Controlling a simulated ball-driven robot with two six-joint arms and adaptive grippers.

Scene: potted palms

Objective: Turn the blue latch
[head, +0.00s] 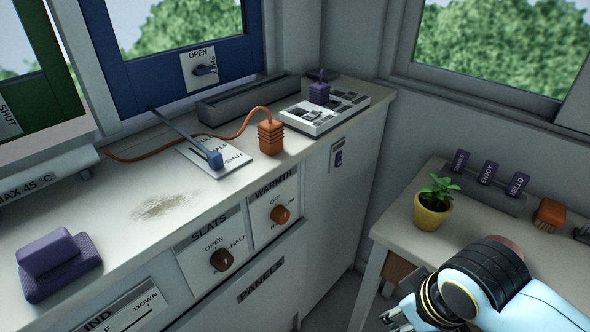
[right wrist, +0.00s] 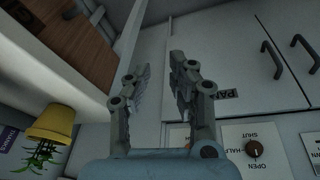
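The blue latch (head: 205,70) is a small dark blue handle on a white plate marked OPEN at the top and SHUT at the right side. The plate sits on the lower part of the blue window frame (head: 180,72). The handle lies roughly level across the plate; its exact setting is too small to tell. My right gripper (head: 397,318) is low at the right, far from the latch and in front of the side table. In the right wrist view my right gripper (right wrist: 156,72) is open with nothing between its fingers. My left gripper is not in view.
A blue-ended lever (head: 215,159) rises from a counter plate below the window. An orange ribbed plug (head: 270,137) with a cord, a grey panel (head: 325,112) and a purple block (head: 55,265) stand on the counter. A potted plant (head: 433,215) is on the side table.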

